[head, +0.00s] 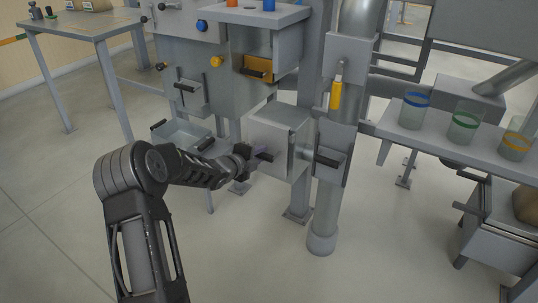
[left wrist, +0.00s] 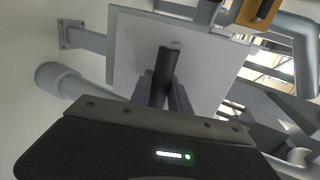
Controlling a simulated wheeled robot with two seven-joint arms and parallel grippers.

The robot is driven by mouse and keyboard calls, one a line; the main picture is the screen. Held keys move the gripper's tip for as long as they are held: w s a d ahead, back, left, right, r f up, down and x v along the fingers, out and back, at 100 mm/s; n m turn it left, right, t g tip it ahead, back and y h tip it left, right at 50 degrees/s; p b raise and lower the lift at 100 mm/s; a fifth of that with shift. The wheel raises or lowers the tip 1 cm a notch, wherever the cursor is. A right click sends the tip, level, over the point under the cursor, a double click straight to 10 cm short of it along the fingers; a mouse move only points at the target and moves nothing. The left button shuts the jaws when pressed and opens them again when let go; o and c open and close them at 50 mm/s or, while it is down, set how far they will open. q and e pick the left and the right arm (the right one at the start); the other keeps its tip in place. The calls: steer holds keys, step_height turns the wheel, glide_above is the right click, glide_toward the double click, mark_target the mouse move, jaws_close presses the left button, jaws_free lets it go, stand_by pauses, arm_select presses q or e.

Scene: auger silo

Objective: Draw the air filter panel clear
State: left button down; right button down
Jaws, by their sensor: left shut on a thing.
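The air filter panel (head: 268,132) is a pale grey square plate on the front of a low grey housing (head: 301,150), below the main cabinet. In the left wrist view the panel (left wrist: 205,75) fills the middle, with a black bar handle (left wrist: 168,65) standing out from it. My left gripper (head: 258,156) reaches the handle from the left. In the left wrist view its fingers (left wrist: 162,92) are shut on the handle, one on each side. I cannot tell whether the panel stands off its housing. My right gripper does not show.
An open grey tray (head: 182,132) sits just left of the housing, and a pipe column (head: 326,215) stands to its right. A yellow-fronted drawer (head: 258,68) is above. Jars with coloured bands (head: 463,127) stand on a shelf at right. The floor in front is clear.

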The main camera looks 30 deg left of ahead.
arm_select(q)
steer(key=s, duration=0.9)
steer(key=shift+s+b, duration=0.3)
steer(key=shift+b, duration=0.15)
stand_by(0.4)
steer(key=shift+d+r, duration=0.1)
